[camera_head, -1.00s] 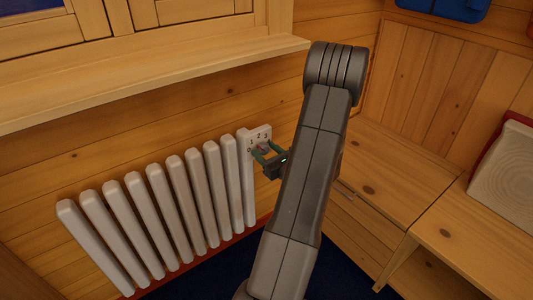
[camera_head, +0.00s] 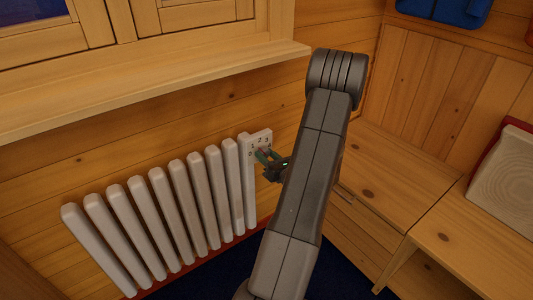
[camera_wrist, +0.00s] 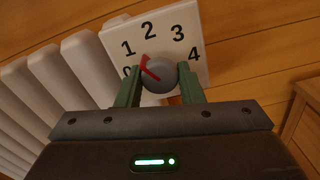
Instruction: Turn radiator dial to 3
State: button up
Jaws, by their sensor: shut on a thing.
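The radiator dial (camera_wrist: 160,76) is a round grey knob with a red pointer, on a white plate (camera_wrist: 203,68) numbered 0 to 4. In the wrist view the red pointer leans up and left, roughly toward the 1. My gripper (camera_wrist: 160,88) has its two green fingers on either side of the knob and is shut on it. In the head view my gripper (camera_head: 267,158) is at the plate (camera_head: 262,137) at the radiator's right end, and the knob is mostly hidden by the fingers.
The white ribbed radiator (camera_head: 170,215) stands left of the dial, along the log wall. A wooden sill (camera_head: 150,75) juts out above it. A wooden bench (camera_head: 390,185) is to the right, beyond my arm.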

jog(key=m+p, duration=0.3)
jog(key=m, duration=0.1)
jog(key=shift+s+r+m, duration=0.1)
jog(key=shift+m, duration=0.2)
jog(key=m+p, duration=0.3)
jog(key=shift+m, duration=0.4)
jog(key=m+p, duration=0.2)
jog(key=m, duration=0.1)
jog(key=shift+m+p, duration=1.1)
jog(key=shift+m, duration=0.9)
jog(key=o, duration=1)
jog(key=shift+s+d, duration=0.1)
jog(key=shift+s, duration=0.05)
